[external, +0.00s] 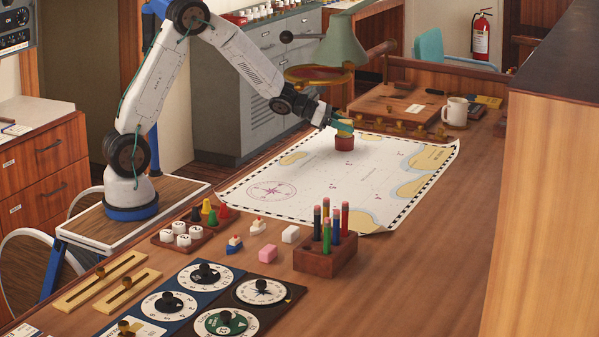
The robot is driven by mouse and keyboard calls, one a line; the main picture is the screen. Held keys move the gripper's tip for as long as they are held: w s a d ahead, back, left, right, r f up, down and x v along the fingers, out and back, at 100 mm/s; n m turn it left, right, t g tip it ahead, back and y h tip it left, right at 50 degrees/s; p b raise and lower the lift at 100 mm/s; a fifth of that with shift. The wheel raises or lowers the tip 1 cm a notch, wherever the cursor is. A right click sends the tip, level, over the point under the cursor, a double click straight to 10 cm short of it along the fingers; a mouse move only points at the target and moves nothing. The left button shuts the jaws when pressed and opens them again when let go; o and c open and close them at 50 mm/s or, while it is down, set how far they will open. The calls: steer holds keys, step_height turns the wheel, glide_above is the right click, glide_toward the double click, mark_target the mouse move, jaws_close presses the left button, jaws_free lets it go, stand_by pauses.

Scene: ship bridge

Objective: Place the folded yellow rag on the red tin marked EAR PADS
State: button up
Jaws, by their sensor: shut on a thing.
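The red tin (344,144) stands upright on the sea chart; its marking is too small to read. My gripper (342,125) is directly above the tin, with its teal fingertips pointing down and to the right. It is shut on the folded yellow rag (344,132), which shows only as a small yellow patch at the fingertips. The rag is just over the tin's top, and I cannot tell whether it touches it. The fingers hide most of the rag.
The chart (300,171) lies flat around the tin. A green lamp (340,45) stands close behind my gripper. A wooden case (396,104) and a white mug (455,112) are behind right. A pen block (325,258) and small toy boats are in front.

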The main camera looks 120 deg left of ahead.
steer(key=shift+f, duration=0.25)
steer(key=shift+f, duration=0.15)
steer(key=o, duration=1)
